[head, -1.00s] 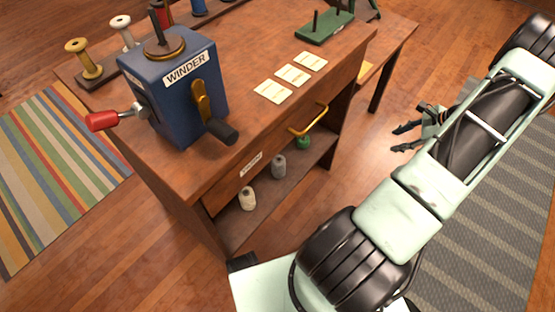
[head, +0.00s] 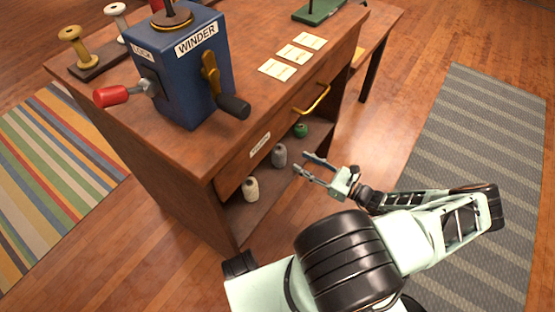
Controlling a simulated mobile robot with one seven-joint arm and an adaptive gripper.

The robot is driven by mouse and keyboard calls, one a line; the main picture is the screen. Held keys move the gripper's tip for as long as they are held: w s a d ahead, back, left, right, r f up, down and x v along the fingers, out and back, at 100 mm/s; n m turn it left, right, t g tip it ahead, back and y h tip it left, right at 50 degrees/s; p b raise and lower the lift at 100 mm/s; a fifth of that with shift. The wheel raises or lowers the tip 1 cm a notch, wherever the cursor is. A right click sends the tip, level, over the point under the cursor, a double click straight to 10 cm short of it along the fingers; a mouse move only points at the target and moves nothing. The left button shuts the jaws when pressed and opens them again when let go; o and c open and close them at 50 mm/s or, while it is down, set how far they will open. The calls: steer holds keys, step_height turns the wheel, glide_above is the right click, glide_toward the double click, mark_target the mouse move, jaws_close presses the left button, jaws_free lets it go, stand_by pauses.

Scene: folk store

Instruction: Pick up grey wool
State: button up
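The grey wool (head: 279,155) is a small grey spool on the open lower shelf of the wooden desk, under the drawer. It stands between a cream spool (head: 250,189) on the left and a green spool (head: 301,130) on the right. My gripper (head: 304,165) is in front of the shelf opening, just right of the grey wool. Its two fingers are spread and point toward the shelf. Nothing shows between them. A gap seems to separate the fingertips from the wool, but the exact depth is hard to tell.
The desk drawer with a brass handle (head: 312,100) overhangs the shelf (head: 262,205). A blue winder (head: 185,75) with a red-handled crank, and cards (head: 278,69), are on the desktop. The floor right of the desk is clear, with a grey striped rug (head: 480,130).

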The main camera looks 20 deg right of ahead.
mark_target(282, 150)
steer(key=b+x, duration=0.1)
steer(key=x, duration=0.4)
steer(key=shift+w+a, duration=0.15)
steer(key=shift+r+b+x, duration=0.15)
steer(key=shift+b+x, duration=0.25)
steer(key=shift+x, duration=1)
steer(key=shift+r+b+x, duration=0.15)
steer(key=shift+b+x, duration=0.25)
steer(key=shift+x, duration=1)
steer(key=shift+c, duration=0.3)
jaws_close()
